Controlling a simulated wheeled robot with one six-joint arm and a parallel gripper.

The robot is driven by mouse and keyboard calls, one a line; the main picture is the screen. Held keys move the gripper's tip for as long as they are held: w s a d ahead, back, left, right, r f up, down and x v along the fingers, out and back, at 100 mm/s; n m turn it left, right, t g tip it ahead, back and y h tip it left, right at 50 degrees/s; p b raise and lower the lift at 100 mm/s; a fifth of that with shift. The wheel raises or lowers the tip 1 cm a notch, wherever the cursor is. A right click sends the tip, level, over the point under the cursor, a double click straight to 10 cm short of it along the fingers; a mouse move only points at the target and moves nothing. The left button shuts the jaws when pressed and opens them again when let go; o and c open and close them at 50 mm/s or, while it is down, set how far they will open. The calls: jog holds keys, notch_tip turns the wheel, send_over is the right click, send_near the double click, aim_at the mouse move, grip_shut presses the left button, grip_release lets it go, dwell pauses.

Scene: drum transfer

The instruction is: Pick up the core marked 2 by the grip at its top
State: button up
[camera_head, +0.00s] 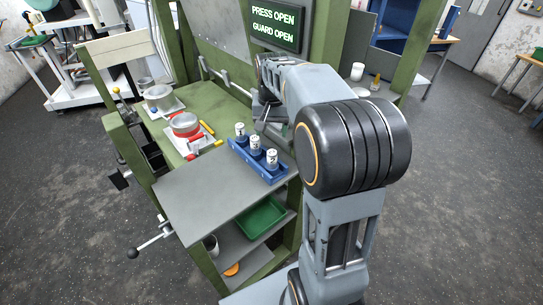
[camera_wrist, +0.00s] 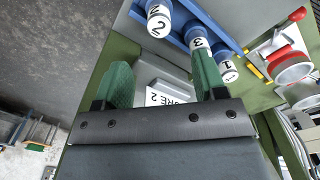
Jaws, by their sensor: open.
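The core marked 2 (camera_wrist: 158,22) is a white cylinder with a blue end, at the top of the wrist view. It stands at one end of a blue rack (camera_wrist: 178,40); in the head view it appears to be the nearest core (camera_head: 272,158). Cores marked 3 (camera_wrist: 196,40) and 1 (camera_wrist: 227,68) stand in the same rack. My gripper (camera_wrist: 163,66) is open, its green fingers spread and apart from core 2. In the head view my gripper (camera_head: 266,112) is beside the far side of the rack, partly hidden by my arm.
A grey block with a white label ending "RE 2" (camera_wrist: 160,97) shows between my fingers, below them. A red-banded drum (camera_head: 185,125) stands on the green bench left of the rack. The grey shelf top (camera_head: 205,185) is clear. A green tray (camera_head: 260,217) lies underneath.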

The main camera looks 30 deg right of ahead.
aim_at(272, 159)
jog(key=f, duration=0.8)
jog(key=shift+w+d, duration=0.2)
jog(key=shift+d, duration=0.05)
jog(key=shift+f+p, duration=0.7)
jog(key=shift+f, duration=2)
jog(key=c, duration=1.1)
jog(key=shift+r, duration=0.15)
